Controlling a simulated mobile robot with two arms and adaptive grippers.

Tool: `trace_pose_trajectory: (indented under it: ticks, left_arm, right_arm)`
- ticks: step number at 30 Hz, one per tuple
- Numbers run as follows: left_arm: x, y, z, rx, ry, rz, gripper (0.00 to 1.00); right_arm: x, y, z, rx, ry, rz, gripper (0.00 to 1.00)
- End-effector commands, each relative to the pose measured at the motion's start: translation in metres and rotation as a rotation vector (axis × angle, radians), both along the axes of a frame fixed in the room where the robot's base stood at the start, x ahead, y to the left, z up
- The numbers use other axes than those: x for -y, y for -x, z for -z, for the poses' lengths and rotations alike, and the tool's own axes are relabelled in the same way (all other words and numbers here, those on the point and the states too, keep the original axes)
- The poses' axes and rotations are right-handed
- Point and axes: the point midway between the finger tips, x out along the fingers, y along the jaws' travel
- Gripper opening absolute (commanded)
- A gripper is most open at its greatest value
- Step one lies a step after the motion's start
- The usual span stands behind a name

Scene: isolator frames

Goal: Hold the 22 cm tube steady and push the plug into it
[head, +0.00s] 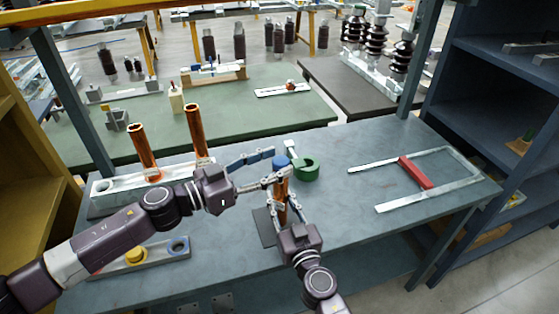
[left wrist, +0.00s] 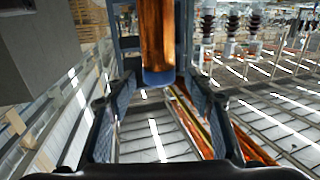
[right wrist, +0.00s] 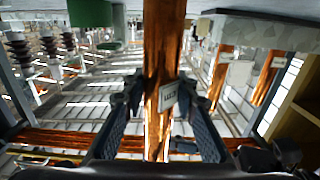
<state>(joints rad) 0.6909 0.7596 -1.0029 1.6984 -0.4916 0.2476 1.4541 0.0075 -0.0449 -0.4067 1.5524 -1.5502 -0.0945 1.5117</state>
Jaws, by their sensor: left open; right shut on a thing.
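An orange-brown tube (head: 281,186) stands upright near the middle of the blue-grey table. A blue plug (head: 281,161) sits at its top end; how deep it is in the tube I cannot tell. My right gripper (head: 285,207) is shut around the tube below the top. In the right wrist view the tube (right wrist: 163,40) runs between the fingers, with a white label (right wrist: 167,97) on it. My left gripper (head: 277,170) is open beside the plug and tube top.
Two more tubes (head: 144,150) (head: 195,130) stand in a pale rack at the left. A pale holder (head: 178,258) with a yellow piece (head: 136,255) is at the front left. A green ring-shaped piece (head: 306,172) is close right of the tube. A red-barred metal frame (head: 415,172) lies at the right.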

Motion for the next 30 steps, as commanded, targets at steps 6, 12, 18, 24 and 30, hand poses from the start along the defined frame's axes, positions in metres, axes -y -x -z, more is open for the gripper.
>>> trace_pose_trajectory:
  ticks: [6,12,18,24,30]
  left_arm:
    - [-0.041,0.026,0.002,-0.004,-0.003,-0.001,0.48]
    - [-0.071,0.044,0.001,-0.002,-0.002,-0.001,0.48]
    - [-0.083,0.052,0.000,-0.001,0.001,0.001,0.48]
    - [-0.085,0.053,-0.001,0.000,0.000,0.002,0.48]
    - [-0.084,0.053,0.000,0.000,0.000,0.001,0.48]
  right_arm:
    - [0.001,0.000,0.001,-0.001,0.000,0.002,0.00]
    - [0.001,0.000,0.001,-0.001,0.000,0.001,0.00]
    - [0.000,0.000,0.001,-0.001,0.000,0.001,0.00]
    - [0.000,0.000,0.001,-0.001,0.000,0.001,0.00]
    - [0.000,0.000,0.001,-0.001,0.000,0.001,0.00]
